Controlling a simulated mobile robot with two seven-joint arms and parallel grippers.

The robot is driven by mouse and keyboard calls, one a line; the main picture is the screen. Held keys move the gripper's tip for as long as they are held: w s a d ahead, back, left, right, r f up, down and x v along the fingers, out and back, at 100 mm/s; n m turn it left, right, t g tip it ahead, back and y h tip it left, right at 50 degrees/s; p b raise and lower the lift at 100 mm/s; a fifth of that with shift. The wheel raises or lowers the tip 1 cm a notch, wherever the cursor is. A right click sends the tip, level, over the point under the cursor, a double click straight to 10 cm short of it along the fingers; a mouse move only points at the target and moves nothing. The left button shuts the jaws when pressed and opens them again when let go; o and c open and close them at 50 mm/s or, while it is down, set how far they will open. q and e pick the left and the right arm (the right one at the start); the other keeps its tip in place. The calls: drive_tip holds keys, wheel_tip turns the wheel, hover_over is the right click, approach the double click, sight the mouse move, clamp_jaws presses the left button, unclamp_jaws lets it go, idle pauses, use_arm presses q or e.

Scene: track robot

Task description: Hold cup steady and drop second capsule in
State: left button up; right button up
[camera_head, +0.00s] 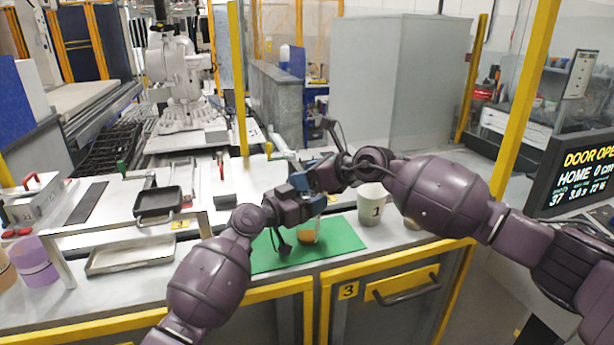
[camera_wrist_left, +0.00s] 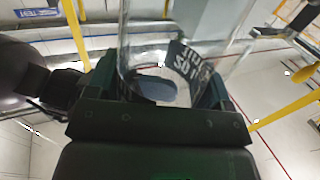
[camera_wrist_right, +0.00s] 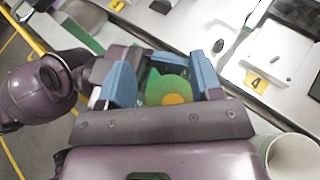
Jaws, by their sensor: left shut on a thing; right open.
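My left gripper (camera_head: 312,200) is shut on a clear cup (camera_wrist_left: 178,48) with dark lettering; its fingers (camera_wrist_left: 158,88) sit on both sides of the cup. A dark blue-grey shape shows inside the cup, and I cannot tell if it is a capsule. My right gripper (camera_head: 308,180) is open close by the left one, above the green mat (camera_head: 345,238). In the right wrist view its blue fingers (camera_wrist_right: 165,82) stand apart. Between them I see green and an orange round thing (camera_wrist_right: 175,98); whether that lies in the cup or on the mat I cannot tell.
A white cup marked 1 (camera_head: 371,205) stands right of the mat, partly behind my right arm. A black tray (camera_head: 158,200) and a metal tray (camera_head: 130,254) are at left. A yellow edge (camera_head: 400,256) borders the bench front.

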drive_tip(key=shift+r, duration=2.95)
use_arm(q)
drive_tip(key=o, duration=1)
